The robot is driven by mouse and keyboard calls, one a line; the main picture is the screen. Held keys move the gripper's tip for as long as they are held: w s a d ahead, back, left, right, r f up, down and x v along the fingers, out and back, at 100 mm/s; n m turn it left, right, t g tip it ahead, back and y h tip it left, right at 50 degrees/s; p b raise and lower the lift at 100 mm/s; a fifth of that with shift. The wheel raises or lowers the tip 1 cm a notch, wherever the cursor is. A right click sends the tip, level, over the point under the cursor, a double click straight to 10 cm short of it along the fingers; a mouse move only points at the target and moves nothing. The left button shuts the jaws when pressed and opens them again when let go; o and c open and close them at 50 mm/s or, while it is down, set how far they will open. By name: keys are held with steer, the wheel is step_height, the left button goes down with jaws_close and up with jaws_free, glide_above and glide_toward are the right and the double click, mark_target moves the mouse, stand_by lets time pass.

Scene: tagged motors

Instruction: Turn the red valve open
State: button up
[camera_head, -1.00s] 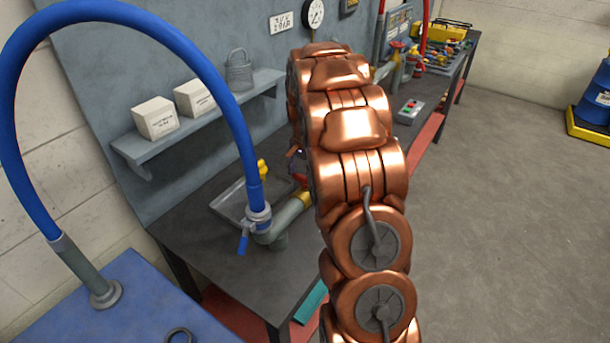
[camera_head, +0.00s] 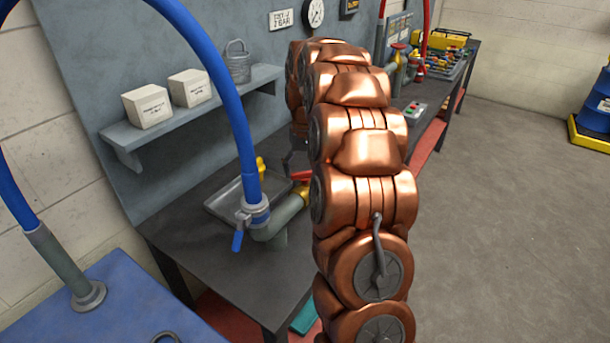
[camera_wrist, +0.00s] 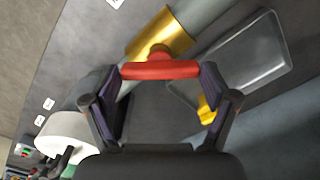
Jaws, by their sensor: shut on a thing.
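The red valve handle (camera_wrist: 160,70) is a short red bar on a brass valve body (camera_wrist: 172,32) in the wrist view. In the head view the handle (camera_head: 302,176) shows just left of my copper arm, above the brass body (camera_head: 304,192) on a grey pipe. My gripper (camera_wrist: 166,73) is shut on the handle, with one dark finger at each end of the bar. In the head view my gripper (camera_head: 291,162) shows only partly beside the arm, which hides much of the valve.
A grey tray (camera_head: 222,205) with a yellow part (camera_head: 261,165) lies behind the pipe. A blue hose (camera_head: 222,85) arches down to the pipe's left end. A shelf (camera_head: 125,150) holds white boxes and a grey bucket. Open floor lies to the right.

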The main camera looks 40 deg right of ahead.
mark_target(306, 171)
steer(key=n+b, duration=0.1)
steer(key=n, duration=0.3)
steer(key=shift+f+n, duration=0.1)
steer(key=shift+n, duration=0.2)
steer(key=shift+n+b, duration=0.4)
steer(key=shift+n, duration=1.5)
steer(key=o, duration=0.9)
steer(key=shift+s, duration=0.1)
steer(key=shift+o, duration=0.2)
step_height(306, 171, up, 12)
